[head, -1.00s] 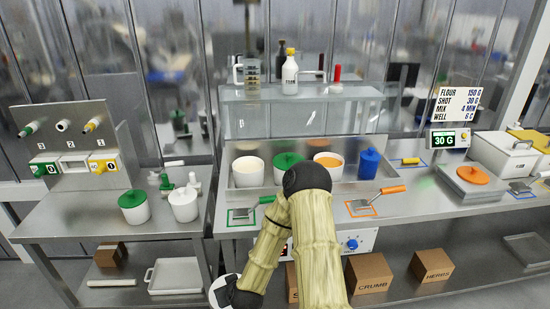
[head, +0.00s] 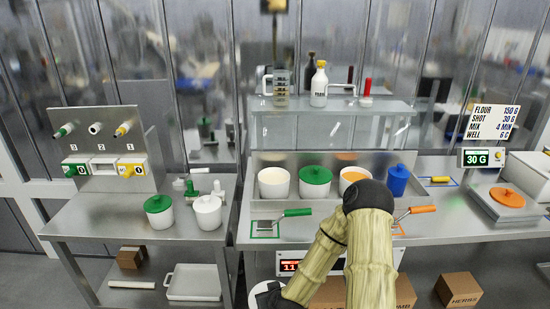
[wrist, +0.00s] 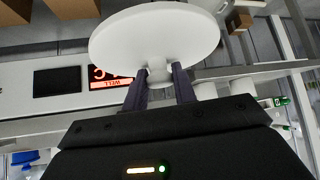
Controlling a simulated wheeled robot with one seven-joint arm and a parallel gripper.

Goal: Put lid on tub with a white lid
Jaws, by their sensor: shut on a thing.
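My gripper (wrist: 158,82) is shut on the knob of a round white lid (wrist: 150,38), which fills the upper middle of the wrist view. In the head view the lid (head: 266,290) shows only in part, low in front of the counter, beside my arm. An open white tub with cream-coloured contents (head: 273,188) stands at the left of the counter's back tray. A tub with a green lid (head: 314,180) is to its right, then an open tub with orange contents (head: 352,176), partly behind my arm. A white tub (head: 208,216) on the left table appears covered in white.
An orange lid (head: 506,198) lies on the scale at right. A blue container (head: 398,180) stands by the orange tub. Green-handled (head: 290,213) and orange-handled (head: 415,210) tools lie in front. A glass shelf (head: 330,105) rises behind. Another green-lidded tub (head: 159,212) is at left.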

